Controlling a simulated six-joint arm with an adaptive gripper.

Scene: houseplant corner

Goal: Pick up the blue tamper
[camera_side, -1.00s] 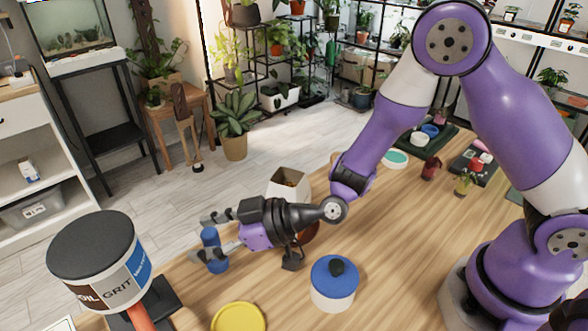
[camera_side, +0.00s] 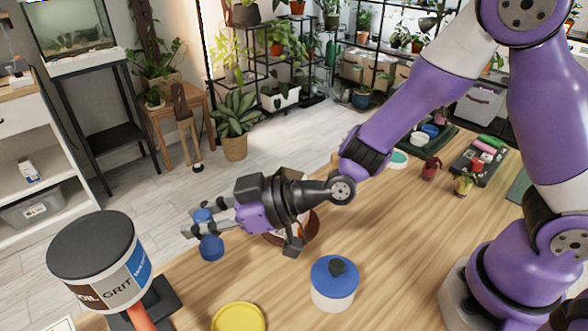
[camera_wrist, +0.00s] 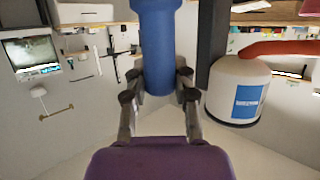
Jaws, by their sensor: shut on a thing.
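The blue tamper (camera_side: 211,248) is between the fingers of my gripper (camera_side: 205,227), at the left of the side view. My gripper is shut around its narrower middle. The tamper's wider lower end hangs below the fingers and its top shows just above them. It looks roughly upright and appears raised above the wooden table. In the wrist view the tamper (camera_wrist: 157,45) stands upright in the picture between the two fingers (camera_wrist: 157,90), which hide parts of its sides.
A large soil grit tub (camera_side: 100,262) stands at the left front. A blue-lidded white jar (camera_side: 334,283) and a yellow dish (camera_side: 238,318) are near the front. A brown bowl (camera_side: 308,236) is partly hidden behind my gripper. The table's middle right (camera_side: 410,235) is clear.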

